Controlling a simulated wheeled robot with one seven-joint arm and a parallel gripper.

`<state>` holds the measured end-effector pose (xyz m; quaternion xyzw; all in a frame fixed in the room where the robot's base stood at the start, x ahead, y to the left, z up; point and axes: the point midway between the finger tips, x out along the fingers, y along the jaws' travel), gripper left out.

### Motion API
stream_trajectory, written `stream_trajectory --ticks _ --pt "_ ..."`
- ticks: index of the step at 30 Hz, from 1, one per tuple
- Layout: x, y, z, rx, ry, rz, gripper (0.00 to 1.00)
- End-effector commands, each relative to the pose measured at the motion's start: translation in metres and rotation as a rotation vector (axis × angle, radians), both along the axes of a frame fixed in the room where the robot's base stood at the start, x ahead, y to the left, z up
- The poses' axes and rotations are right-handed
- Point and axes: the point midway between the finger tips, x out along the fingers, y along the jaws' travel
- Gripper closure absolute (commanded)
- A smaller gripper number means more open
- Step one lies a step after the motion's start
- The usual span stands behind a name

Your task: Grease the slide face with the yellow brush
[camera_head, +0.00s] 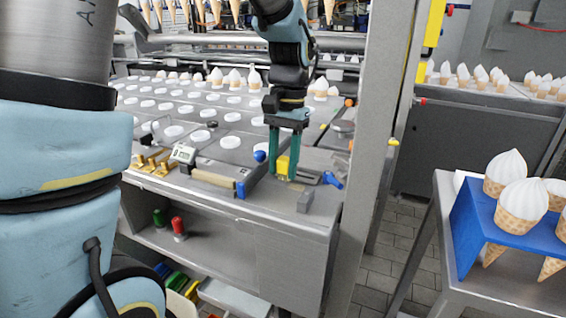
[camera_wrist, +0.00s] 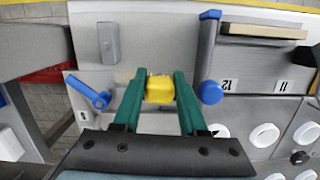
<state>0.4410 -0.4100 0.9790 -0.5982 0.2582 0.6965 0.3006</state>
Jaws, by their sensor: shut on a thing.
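The yellow brush shows as a yellow block (camera_head: 283,165) between the fingers of my gripper (camera_head: 284,177), over the right front part of the metal worktop. In the wrist view the yellow block (camera_wrist: 160,90) sits between the two green fingers (camera_wrist: 160,75), which are shut on it. A pale wooden strip shows just beyond the left fingertip. The brush's bristles are not clear. I cannot tell for sure which grey metal surface is the slide face, or whether the brush touches it.
A grey block (camera_head: 305,200) lies near the worktop's front edge. A blue-handled part (camera_head: 332,180) is to the right, and a bar with blue ends (camera_wrist: 209,60) is close by. A wooden-handled tool (camera_head: 213,178) and a small display (camera_head: 184,153) are further left. A cone stand (camera_head: 465,235) is at right.

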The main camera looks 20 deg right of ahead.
Motion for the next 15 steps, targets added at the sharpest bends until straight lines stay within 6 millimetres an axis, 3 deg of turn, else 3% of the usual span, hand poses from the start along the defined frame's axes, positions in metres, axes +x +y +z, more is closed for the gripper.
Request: stream_trajectory --ticks 15 --pt "0.0001 -0.0001 -0.0106 0.0 0.0 0.0 1.0"
